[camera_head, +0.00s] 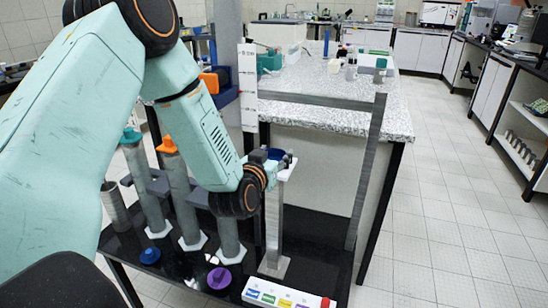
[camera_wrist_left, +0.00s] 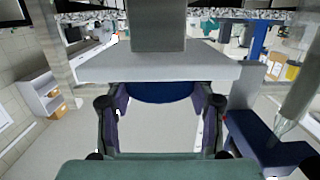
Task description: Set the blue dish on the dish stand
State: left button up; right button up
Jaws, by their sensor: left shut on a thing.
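The blue dish (camera_head: 279,154) is in my left gripper (camera_head: 272,160), at the top of a pale upright post. In the left wrist view the dish (camera_wrist_left: 160,91) is a dark blue curved shape between the two fingers of my left gripper (camera_wrist_left: 160,102), which is shut on it. The dish stand (camera_head: 274,222) is a grey post on a square base with a pale top plate. That plate (camera_wrist_left: 157,66) fills the middle of the wrist view, right against the dish's outline. I cannot tell whether they touch. My right gripper is not in view.
Clear tubes with a teal cap (camera_head: 131,135) and an orange cap (camera_head: 167,145) stand left of the stand on the black table. A purple cap (camera_head: 219,278) and a panel with coloured buttons (camera_head: 287,298) are in front. A grey frame (camera_head: 369,170) rises on the right.

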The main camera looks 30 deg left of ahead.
pick_arm(q)
jog(key=shift+w, duration=0.1)
jog(key=o, duration=0.6)
jog(key=shift+s, duration=0.25)
jog(key=o, duration=0.3)
jog(key=shift+w+f, duration=0.1)
jog(key=shift+w, duration=0.1)
jog(key=shift+o, duration=0.2)
jog(key=shift+s, duration=0.1)
jog(key=shift+s+r, duration=0.25)
jog(key=shift+r, duration=0.05)
jog(key=p+v, duration=0.2)
jog(key=v, duration=0.9)
jog(key=shift+s+d, duration=0.2)
